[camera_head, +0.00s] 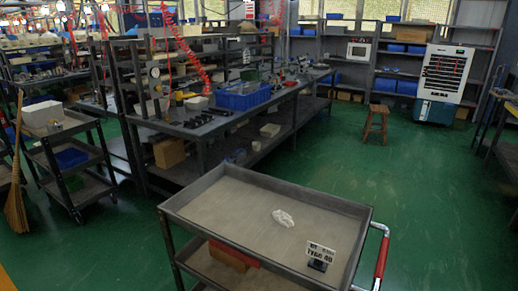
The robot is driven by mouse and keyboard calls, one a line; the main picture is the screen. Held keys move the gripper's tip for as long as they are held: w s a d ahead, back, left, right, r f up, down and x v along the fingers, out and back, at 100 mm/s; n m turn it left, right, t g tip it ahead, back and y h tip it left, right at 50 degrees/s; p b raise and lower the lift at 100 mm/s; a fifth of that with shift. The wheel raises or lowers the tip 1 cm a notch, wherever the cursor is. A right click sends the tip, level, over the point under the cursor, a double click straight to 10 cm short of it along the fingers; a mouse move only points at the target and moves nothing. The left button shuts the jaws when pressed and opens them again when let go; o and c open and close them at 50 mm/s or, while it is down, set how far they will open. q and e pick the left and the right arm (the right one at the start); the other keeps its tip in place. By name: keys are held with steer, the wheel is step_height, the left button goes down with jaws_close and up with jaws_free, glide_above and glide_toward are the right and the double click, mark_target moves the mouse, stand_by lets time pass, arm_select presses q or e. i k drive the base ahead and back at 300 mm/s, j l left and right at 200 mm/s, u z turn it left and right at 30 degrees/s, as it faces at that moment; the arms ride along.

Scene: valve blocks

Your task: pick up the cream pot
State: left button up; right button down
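I cannot make out a cream pot for certain in the head view. A small white, lumpy object (283,217) lies on the top tray of the grey cart (190,207) in front of me; whether it is a pot I cannot tell. A small sign with dark lettering (320,252) stands on the same tray, near its front right corner. Neither my left nor my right gripper is in view.
The cart has a red-gripped handle (381,258) at right and a box on its lower shelf. A long workbench (215,124) with a blue crate (243,96) stands behind. Another cart (75,130) is at left, a stool (376,122) at back right. Green floor (430,190) is clear at right.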

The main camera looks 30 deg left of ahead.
mark_target(256, 147)
steer(key=i+l+z, duration=0.3)
steer(key=i+l, duration=0.15)
steer(key=l, duration=0.3)
steer(key=i+l+z, duration=0.35)
steer(key=i+l, duration=0.15)
steer(key=l, duration=0.15)
steer(key=i+l+u, duration=0.2)
steer(key=i, duration=0.25)
steer(key=i+u, duration=0.15)
steer(key=i, duration=0.25)
steer(key=i+l+u, duration=0.2)
steer(key=i, duration=0.25)
steer(key=i+u, duration=0.25)
steer(key=i, duration=0.4)
steer(key=i+u, duration=0.25)
steer(key=i, duration=0.4)
steer(key=i+l+u, duration=0.25)
steer(key=i, duration=0.4)
steer(key=i+j+u, duration=0.15)
steer(key=i+u, duration=0.25)
steer(key=i+j+u, duration=0.1)
steer(key=i+u, duration=0.15)
steer(key=u, duration=0.15)
steer(key=i+u, duration=0.4)
steer(key=i+l+u, duration=0.2)
steer(key=u, duration=0.2)
steer(key=i+j, duration=0.2)
steer(key=i, duration=0.3)
steer(key=i+j, duration=0.15)
steer(key=i, duration=0.35)
